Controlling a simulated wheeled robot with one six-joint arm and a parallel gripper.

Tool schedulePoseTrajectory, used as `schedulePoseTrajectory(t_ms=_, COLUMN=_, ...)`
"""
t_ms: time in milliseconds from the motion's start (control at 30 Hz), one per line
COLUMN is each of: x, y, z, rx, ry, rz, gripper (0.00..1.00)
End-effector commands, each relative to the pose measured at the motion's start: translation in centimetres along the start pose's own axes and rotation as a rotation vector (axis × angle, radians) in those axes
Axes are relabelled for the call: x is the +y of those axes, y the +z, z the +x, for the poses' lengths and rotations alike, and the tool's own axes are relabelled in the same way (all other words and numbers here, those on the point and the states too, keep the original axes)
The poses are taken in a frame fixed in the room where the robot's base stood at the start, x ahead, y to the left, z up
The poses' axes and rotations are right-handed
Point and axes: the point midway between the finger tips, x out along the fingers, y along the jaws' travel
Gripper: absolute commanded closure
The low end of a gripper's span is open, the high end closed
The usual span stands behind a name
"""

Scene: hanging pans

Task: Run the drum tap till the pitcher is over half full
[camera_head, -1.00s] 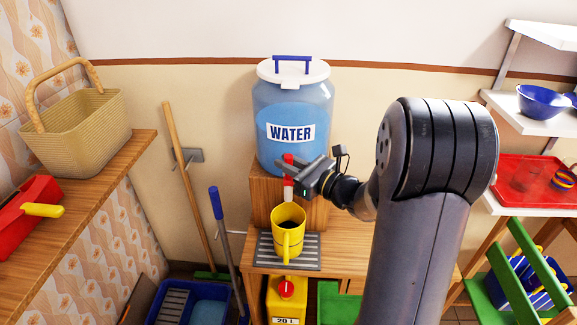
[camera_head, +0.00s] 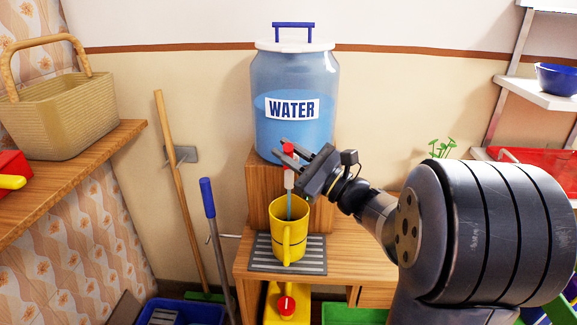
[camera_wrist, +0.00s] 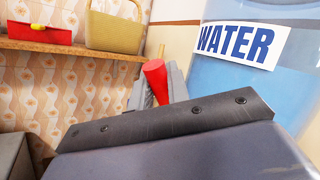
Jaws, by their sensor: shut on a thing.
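The water drum (camera_head: 293,75) stands on a wooden block, clear blue with a white lid and a WATER label. Its tap (camera_head: 289,180) has a white spout and a red handle (camera_head: 287,148). My gripper (camera_head: 288,154) is shut on the red handle, which also shows between the fingers in the wrist view (camera_wrist: 155,80). A thin bluish stream runs from the spout into the yellow pitcher (camera_head: 287,240). The pitcher stands upright under the tap on a grey slatted drip mat (camera_head: 262,262). The water level inside it cannot be made out.
A wooden shelf with a basket (camera_head: 58,115) is at the left. A broom (camera_head: 178,190) and a blue-handled pole (camera_head: 218,240) lean near the wall. A yellow can (camera_head: 274,303) is below the bench. A plant (camera_head: 441,148) and white shelves are at the right.

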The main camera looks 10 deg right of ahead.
Motion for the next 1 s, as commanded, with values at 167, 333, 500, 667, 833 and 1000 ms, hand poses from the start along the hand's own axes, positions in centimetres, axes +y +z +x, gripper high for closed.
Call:
schedulePoseTrajectory(t_ms=167, x=0.45, y=-0.31, z=-0.28, rx=-0.028, ry=0.001, rz=-0.043, gripper=1.0)
schedulePoseTrajectory(t_ms=333, x=0.48, y=-0.17, z=-0.31, rx=-0.042, ry=0.001, rz=-0.064, gripper=1.0)
schedulePoseTrajectory(t_ms=500, x=0.46, y=-0.08, z=-0.29, rx=-0.046, ry=0.001, rz=-0.07, gripper=1.0)
schedulePoseTrajectory(t_ms=667, x=0.45, y=-0.05, z=-0.28, rx=-0.046, ry=0.001, rz=-0.07, gripper=1.0)
schedulePoseTrajectory(t_ms=833, x=0.45, y=-0.06, z=-0.28, rx=-0.046, ry=0.001, rz=-0.07, gripper=0.81)
schedulePoseTrajectory(t_ms=1000, x=0.43, y=-0.05, z=-0.28, rx=-0.046, ry=0.001, rz=-0.07, gripper=0.67)
